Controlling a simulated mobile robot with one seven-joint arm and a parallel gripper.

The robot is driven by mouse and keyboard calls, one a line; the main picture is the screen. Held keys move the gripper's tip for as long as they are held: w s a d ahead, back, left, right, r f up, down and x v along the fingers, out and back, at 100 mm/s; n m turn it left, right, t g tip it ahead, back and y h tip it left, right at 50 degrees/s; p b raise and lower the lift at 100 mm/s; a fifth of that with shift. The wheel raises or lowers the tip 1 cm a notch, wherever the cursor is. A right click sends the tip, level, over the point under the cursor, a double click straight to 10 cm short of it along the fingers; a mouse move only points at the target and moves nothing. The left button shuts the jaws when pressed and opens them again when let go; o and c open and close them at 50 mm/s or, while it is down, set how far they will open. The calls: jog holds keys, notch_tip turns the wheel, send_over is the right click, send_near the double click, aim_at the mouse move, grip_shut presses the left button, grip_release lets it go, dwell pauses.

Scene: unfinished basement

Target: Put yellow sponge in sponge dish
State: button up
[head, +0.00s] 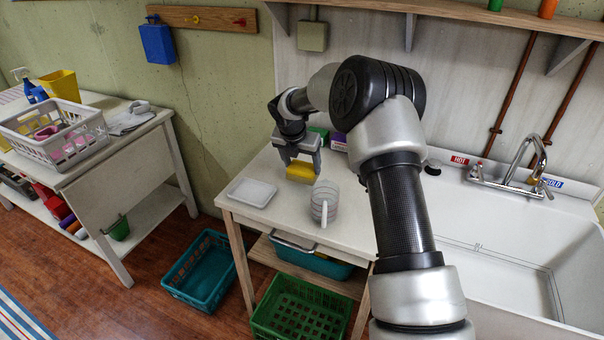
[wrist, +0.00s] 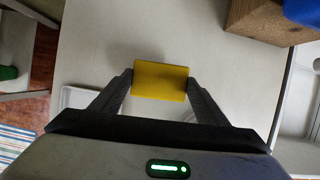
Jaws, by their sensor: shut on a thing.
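The yellow sponge (head: 299,173) is between the fingers of my gripper (head: 302,165), over the back part of the small white table. In the wrist view the sponge (wrist: 160,72) spans the gap between both fingertips, which press on its two ends. I cannot tell exactly how high it is above the tabletop. A shallow white dish (head: 252,192), which looks like the sponge dish, lies empty on the table, left of and nearer than my gripper. Part of a white rim (wrist: 72,97) shows left of the fingers in the wrist view.
A clear measuring cup (head: 324,204) stands right of the dish, close to the sponge. Green (head: 320,133) and purple (head: 338,141) items sit behind my gripper. A white sink (head: 500,270) is to the right. Bare tabletop lies between dish and sponge.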

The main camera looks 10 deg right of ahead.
aim_at(299, 168)
jog(key=r, duration=0.3)
jog(key=a+r, duration=0.1)
jog(key=r, duration=0.1)
jog(key=shift+r, duration=0.35)
jog(key=a+r+p, duration=0.1)
jog(key=a, duration=1.3)
jog(key=shift+m, duration=0.3)
jog(key=shift+s+a+f, duration=0.1)
jog(key=shift+a+f, duration=0.15)
jog(key=shift+f, duration=1.4)
jog(key=shift+s+a+f, duration=0.1)
jog(key=shift+a+f, duration=0.15)
jog(key=shift+f, duration=1.45)
jog(key=shift+a+f, duration=0.25)
jog(key=shift+f, duration=1.4)
jog(key=shift+f, duration=0.15)
jog(key=o, duration=1.1)
